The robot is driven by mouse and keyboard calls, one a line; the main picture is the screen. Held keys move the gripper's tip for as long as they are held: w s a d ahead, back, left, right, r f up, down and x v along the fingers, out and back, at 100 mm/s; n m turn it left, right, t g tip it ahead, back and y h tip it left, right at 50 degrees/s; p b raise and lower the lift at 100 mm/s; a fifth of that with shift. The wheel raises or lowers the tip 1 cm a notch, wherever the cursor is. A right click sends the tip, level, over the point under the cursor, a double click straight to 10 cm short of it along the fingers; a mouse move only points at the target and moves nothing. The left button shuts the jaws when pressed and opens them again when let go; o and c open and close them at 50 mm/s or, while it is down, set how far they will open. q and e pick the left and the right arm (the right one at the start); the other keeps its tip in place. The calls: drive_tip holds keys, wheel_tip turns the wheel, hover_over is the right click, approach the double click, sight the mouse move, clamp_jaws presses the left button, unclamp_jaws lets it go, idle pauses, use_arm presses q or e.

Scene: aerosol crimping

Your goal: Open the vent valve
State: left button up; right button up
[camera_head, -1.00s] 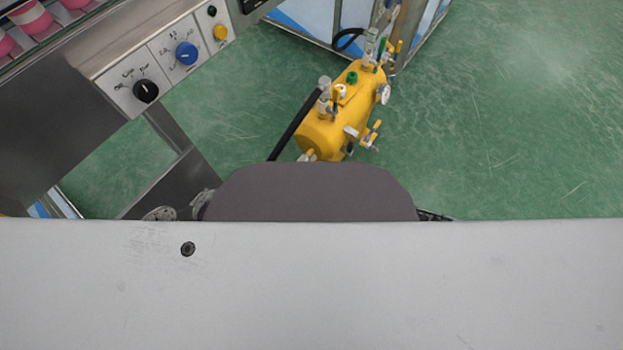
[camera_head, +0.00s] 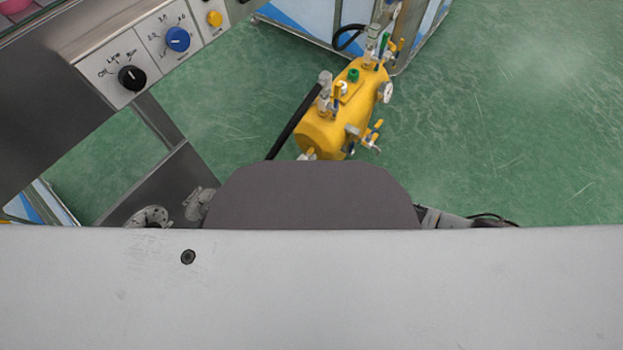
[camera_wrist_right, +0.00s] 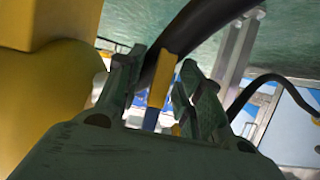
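In the head view a yellow tank (camera_head: 325,133) stands on the green floor, with several small valves and a round gauge (camera_head: 386,92) on it. Yellow levers show at its upper end and right side; I cannot tell which is the vent valve. In the right wrist view my right gripper (camera_wrist_right: 165,78) is open. A yellow lever (camera_wrist_right: 161,80) with a blue part below it stands between the two fingers, with a visible gap to each. The large yellow tank body (camera_wrist_right: 42,100) fills the left side of that view. My left gripper is not in view.
A black hose (camera_head: 296,122) runs from the tank; a dark hose also passes behind the fingers in the wrist view. A control panel with a black knob (camera_head: 132,77) and a blue knob (camera_head: 177,39) is at upper left. Floor right of the tank is clear.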

drive_tip(key=shift+c, duration=0.4)
clamp_jaws()
drive_tip(key=shift+s+a, duration=0.2)
idle(0.3)
drive_tip(key=shift+s+a+r+m+g+y+b, duration=0.2)
drive_tip(key=shift+s+a+m+g+y+b, duration=0.15)
drive_tip(key=shift+s+m, duration=0.35)
drive_tip(key=shift+s+a+r+m+g+y+b, duration=0.25)
drive_tip(key=shift+s+a+m+g+y, duration=0.15)
drive_tip(key=shift+m, duration=0.5)
drive_tip(key=shift+s+a+r+m+g+y+b, duration=0.3)
drive_tip(key=shift+s+m+g, duration=0.2)
drive_tip(key=shift+m, duration=0.3)
drive_tip(key=shift+f, duration=0.1)
drive_tip(key=shift+o, duration=0.4)
unclamp_jaws()
drive_tip(key=shift+a, duration=0.1)
